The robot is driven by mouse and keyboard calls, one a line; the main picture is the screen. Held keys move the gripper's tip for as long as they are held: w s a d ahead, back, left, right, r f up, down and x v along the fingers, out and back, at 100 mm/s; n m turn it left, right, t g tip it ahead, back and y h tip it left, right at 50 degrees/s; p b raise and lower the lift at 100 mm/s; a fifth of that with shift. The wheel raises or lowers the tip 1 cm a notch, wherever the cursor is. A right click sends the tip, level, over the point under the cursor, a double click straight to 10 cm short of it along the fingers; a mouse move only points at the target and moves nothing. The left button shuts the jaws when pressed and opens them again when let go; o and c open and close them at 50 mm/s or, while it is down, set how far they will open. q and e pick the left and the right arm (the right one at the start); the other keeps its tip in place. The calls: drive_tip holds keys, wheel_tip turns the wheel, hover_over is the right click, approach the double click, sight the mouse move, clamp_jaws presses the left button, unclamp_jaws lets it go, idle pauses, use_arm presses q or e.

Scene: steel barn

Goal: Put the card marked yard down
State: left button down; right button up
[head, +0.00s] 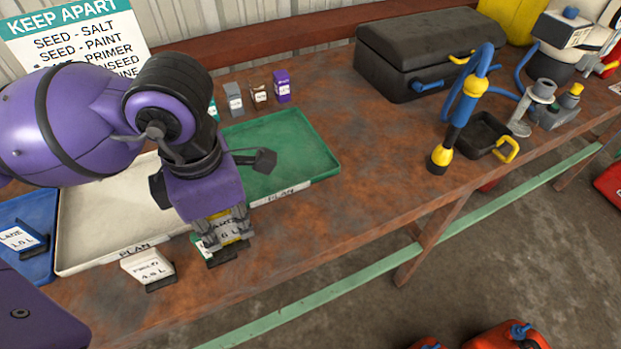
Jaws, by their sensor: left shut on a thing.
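My left gripper (222,236) reaches down at the bench's front edge, just in front of the gap between the cream and green trays. It is shut on a card (229,229) with a dark stand (222,257) at its foot. The fingers cover most of its writing, so I cannot read whether it says yard. I cannot tell whether the stand touches the bench. Another white card (148,268) stands to the left, in front of the cream tray. A further card (20,240) is at the blue tray, far left. My right gripper is not in view.
The cream tray (85,228) and green tray (318,160) lie on the rusty bench (375,170). A black toolbox (420,50), a blue-and-yellow tool (462,112) and a dark pan (487,135) are right. Bare bench lies right of the green tray.

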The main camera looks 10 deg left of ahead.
use_arm(q)
drive_tip(key=shift+w+d+f+b, duration=0.3)
drive_tip(key=shift+w+f+b, duration=0.2)
drive_tip(key=shift+f+b, duration=0.3)
drive_tip(key=w+d+f, duration=0.1)
drive_tip(key=w+f, duration=0.1)
drive_tip(key=w+d+f+p, duration=0.1)
drive_tip(key=w+f, duration=0.1)
drive_tip(key=w, duration=0.1)
drive_tip(key=w+d+f, duration=0.2)
drive_tip(key=w, duration=0.1)
drive_tip(key=shift+d+f, duration=0.1)
drive_tip(key=shift+f, duration=0.1)
wheel_tip(320, 180, down, 3)
drive_tip(key=shift+w+d+f, duration=0.1)
drive_tip(key=shift+f, duration=0.4)
drive_tip(key=c, duration=1.8)
unclamp_jaws()
drive_tip(key=shift+o, duration=0.2)
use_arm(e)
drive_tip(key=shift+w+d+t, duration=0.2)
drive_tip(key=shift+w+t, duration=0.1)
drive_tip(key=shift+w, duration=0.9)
